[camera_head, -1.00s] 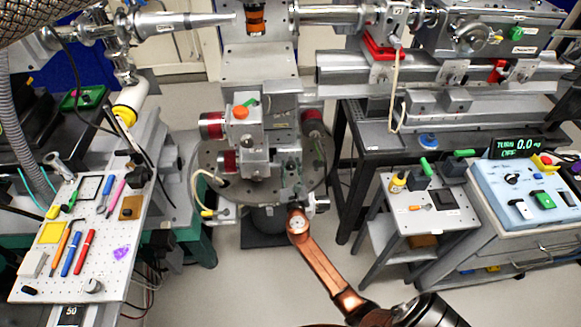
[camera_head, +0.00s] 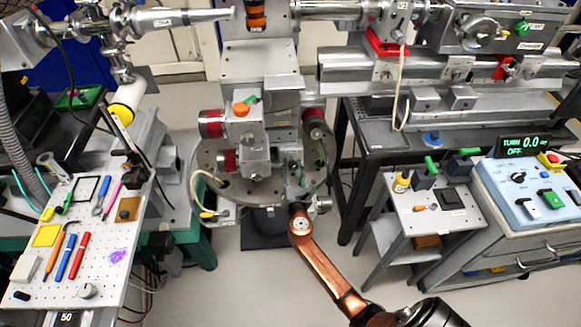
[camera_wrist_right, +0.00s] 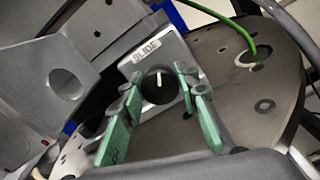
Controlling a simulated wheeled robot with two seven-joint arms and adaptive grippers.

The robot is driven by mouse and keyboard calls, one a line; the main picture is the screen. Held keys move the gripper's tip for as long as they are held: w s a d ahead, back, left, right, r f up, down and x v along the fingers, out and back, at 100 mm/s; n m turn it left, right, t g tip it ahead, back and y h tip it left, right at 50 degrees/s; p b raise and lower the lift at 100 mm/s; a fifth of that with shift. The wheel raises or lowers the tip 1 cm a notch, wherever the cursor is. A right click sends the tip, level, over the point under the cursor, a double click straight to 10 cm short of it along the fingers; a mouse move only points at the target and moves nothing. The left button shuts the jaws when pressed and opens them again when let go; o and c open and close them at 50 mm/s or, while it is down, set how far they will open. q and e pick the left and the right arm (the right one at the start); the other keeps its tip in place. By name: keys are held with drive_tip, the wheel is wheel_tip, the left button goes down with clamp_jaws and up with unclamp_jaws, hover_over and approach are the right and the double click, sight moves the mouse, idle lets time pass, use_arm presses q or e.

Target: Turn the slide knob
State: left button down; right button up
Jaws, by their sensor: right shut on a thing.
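The slide knob (camera_wrist_right: 159,84) is a black round dial with a white pointer line, on a grey block under a "SLIDE" label (camera_wrist_right: 146,50). In the right wrist view the pointer stands nearly upright. My right gripper (camera_wrist_right: 156,90) has its green-padded fingers on either side of the knob and is shut on it. In the head view my right gripper (camera_head: 297,188) is small at the front of the round stage, and the knob is hidden there. A display (camera_head: 522,144) at the right reads "TURN 0.0" and "OFF". My left gripper is not in view.
The round stage plate (camera_head: 208,160) carries red-ended motors and a cable. A green wire (camera_wrist_right: 243,34) rises near the knob. A pegboard table (camera_head: 95,270) with tools stands left. A small cart (camera_head: 400,205) and a blue control box (camera_head: 500,190) stand right.

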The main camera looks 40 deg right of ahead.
drive_tip(key=m+b, duration=0.1)
drive_tip(key=m, duration=0.2)
drive_tip(key=m+b, duration=0.2)
drive_tip(key=m, duration=0.2)
drive_tip(key=shift+a+f, duration=0.1)
drive_tip(key=shift+f, duration=0.1)
drive_tip(key=m+b, duration=0.2)
drive_tip(key=m, duration=0.5)
drive_tip(key=shift+b, duration=0.35)
use_arm(q)
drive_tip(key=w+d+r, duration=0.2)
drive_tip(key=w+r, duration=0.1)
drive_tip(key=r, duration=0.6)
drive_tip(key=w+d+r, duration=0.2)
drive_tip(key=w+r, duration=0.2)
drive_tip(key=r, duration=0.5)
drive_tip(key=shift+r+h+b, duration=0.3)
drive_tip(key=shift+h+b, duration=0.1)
drive_tip(key=shift+b, duration=0.05)
use_arm(e)
drive_tip(key=shift+r+m, duration=0.1)
drive_tip(key=shift+m, duration=1.7)
drive_tip(key=o, duration=1.2)
drive_tip(key=shift+c, duration=0.2)
drive_tip(key=shift+r, duration=0.1)
